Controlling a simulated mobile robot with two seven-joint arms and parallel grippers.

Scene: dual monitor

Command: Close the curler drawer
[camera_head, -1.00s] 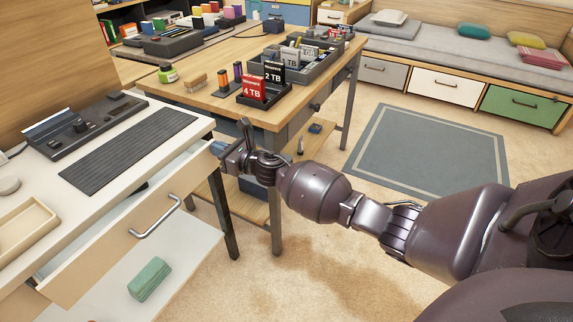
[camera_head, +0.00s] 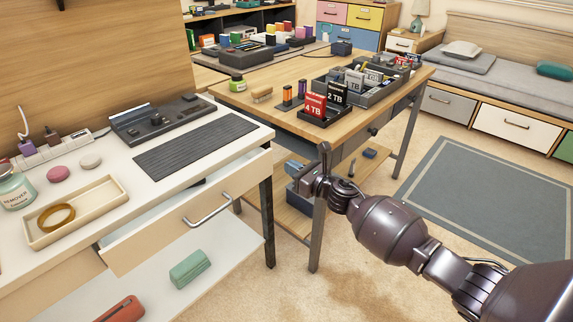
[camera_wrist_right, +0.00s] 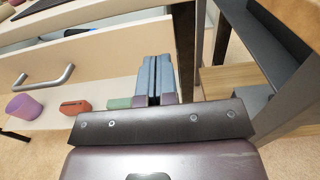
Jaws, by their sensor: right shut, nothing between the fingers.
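The curler drawer (camera_head: 190,215) is a light wood front with a metal bar handle (camera_head: 208,210), under the white desk at the left. It stands pulled out, with a gap showing behind its front. In the right wrist view the drawer front (camera_wrist_right: 110,55) and handle (camera_wrist_right: 45,80) lie left of and beyond the fingers. My right gripper (camera_head: 294,169) is shut and empty, right of the drawer near the desk's right end. Its closed blue-grey fingers show in the right wrist view (camera_wrist_right: 153,80); I see no clear contact with the drawer. My left gripper is not in view.
The white desk (camera_head: 120,165) carries a tray (camera_head: 105,190) and a dark grooved mat (camera_head: 195,145). A green block (camera_head: 190,268) and a red item (camera_head: 120,310) lie on the shelf below. A wooden table (camera_head: 290,125) with dark legs stands close behind my right gripper.

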